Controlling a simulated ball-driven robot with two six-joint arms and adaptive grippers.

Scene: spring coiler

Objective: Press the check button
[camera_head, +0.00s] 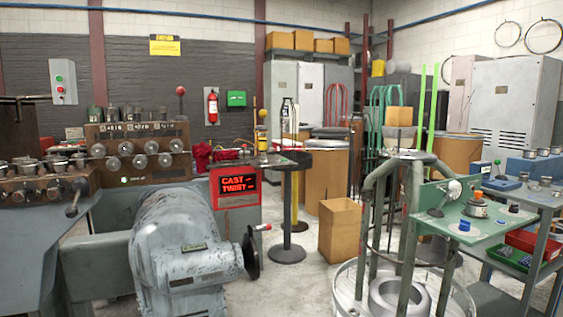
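I cannot tell which control is the check button; no label reading "check" is legible. A red-lettered display (238,182) reads "CAST" and "TWIST" with dashes after each word. On the green panel (490,222) at the right stand an orange-topped knob or button (478,196), a blue button (464,225) and a small lever (437,206). A wall box (63,82) at the upper left has a green and a red button. A small lit button (124,180) shows on the brown machine front. Neither of my grippers is in view.
A grey motor-like housing (185,245) with a handwheel (251,253) fills the lower middle. A tubular stand (385,215) over a ring base stands right of centre. Cardboard box (340,231) and a round-based post (287,255) stand between. Some floor is open around them.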

